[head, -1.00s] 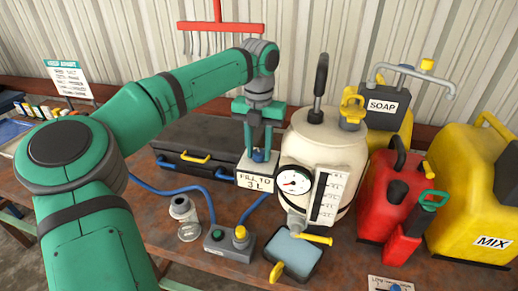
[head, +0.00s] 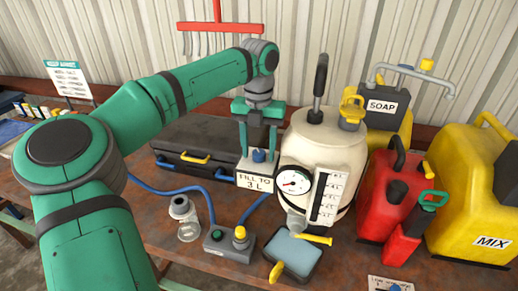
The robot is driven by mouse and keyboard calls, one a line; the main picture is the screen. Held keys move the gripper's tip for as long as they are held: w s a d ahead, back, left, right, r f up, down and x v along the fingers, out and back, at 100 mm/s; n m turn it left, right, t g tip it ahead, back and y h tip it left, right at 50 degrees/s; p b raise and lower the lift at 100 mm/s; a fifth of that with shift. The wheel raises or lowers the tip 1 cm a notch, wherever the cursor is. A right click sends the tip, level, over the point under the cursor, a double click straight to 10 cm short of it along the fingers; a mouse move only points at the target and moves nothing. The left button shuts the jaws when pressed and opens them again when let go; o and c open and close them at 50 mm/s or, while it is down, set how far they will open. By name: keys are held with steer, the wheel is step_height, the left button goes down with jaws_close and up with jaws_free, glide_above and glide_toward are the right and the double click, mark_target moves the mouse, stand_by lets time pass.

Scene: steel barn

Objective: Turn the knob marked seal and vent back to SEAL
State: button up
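My gripper (head: 258,150) points straight down just left of the cream tank (head: 318,148). Its two fingers are apart, one on each side of a small blue knob (head: 258,156). The knob sits on a pale box with a "FILL TO 3 L" label (head: 255,182). I see a gap between the fingers and the knob. A yellow knob or cap (head: 352,106) stands on the tank's top right, clear of my gripper. No seal or vent marking is readable, so I cannot tell which knob carries it or how it is set.
The tank has a round gauge (head: 294,182) and a black handle (head: 319,80). A black case (head: 190,148) lies behind left. A glass jar (head: 185,218), a switch box (head: 228,245) and a tray (head: 293,255) stand in front. Red and yellow canisters fill the right.

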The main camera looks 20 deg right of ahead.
mark_target(259, 153)
step_height(259, 153, up, 11)
stand_by(0.6)
steer(key=shift+f, duration=0.15)
